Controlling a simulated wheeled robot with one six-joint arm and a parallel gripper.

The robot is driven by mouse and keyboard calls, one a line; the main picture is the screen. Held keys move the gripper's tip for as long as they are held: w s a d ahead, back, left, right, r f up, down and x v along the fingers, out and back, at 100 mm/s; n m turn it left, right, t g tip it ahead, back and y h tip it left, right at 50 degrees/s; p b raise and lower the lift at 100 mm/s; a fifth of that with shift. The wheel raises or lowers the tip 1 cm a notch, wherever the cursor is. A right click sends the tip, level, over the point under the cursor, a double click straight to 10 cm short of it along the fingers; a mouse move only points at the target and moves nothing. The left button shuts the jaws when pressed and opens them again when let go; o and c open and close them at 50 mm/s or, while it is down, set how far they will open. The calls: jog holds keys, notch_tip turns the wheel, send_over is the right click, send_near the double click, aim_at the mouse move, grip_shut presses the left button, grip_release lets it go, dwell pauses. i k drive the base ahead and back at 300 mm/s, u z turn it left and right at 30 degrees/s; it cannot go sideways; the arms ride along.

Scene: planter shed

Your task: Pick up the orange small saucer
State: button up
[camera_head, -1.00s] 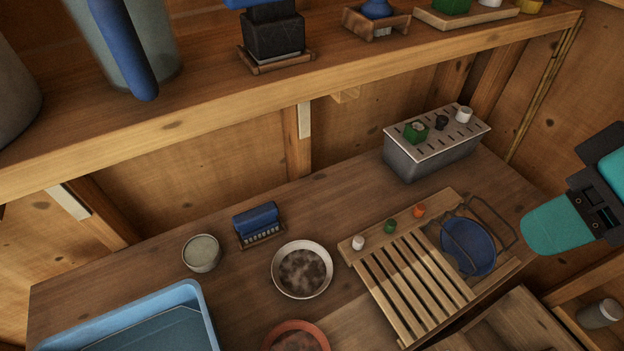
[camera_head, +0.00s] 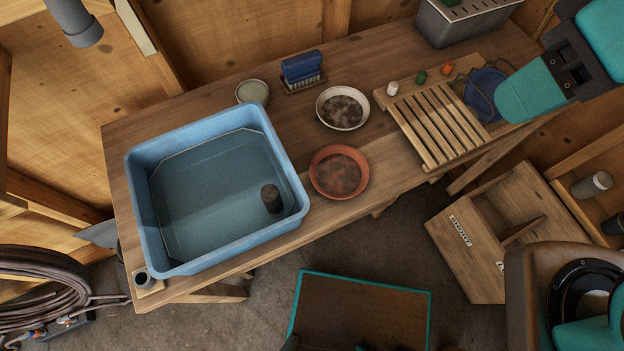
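The orange small saucer (camera_head: 339,172) lies on the wooden bench near its front edge, right of the blue basin. Its inside is stained with dark brown dirt, and its orange rim shows all round. My gripper (camera_head: 522,97) is at the upper right, above the right end of the bench and well apart from the saucer. Only a broad teal finger shape shows clearly, so I cannot see whether it is open or shut. I see nothing held in it.
A blue basin (camera_head: 139,192) of water holds a dark cylinder (camera_head: 271,198). A dirty white saucer (camera_head: 342,108) lies just behind the orange one. A slatted rack (camera_head: 436,123), a blue brush (camera_head: 301,67) and a pot (camera_head: 252,92) stand around. A wooden box (camera_head: 466,247) is below.

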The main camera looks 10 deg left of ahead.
aim_at(338, 172)
jog(key=u, duration=0.9)
jog(key=i, duration=0.35)
jog(key=z, duration=0.2)
jog(key=k, duration=1.3)
jog(key=u, duration=0.7)
jog(key=i, duration=1.05)
jog(key=z, duration=0.2)
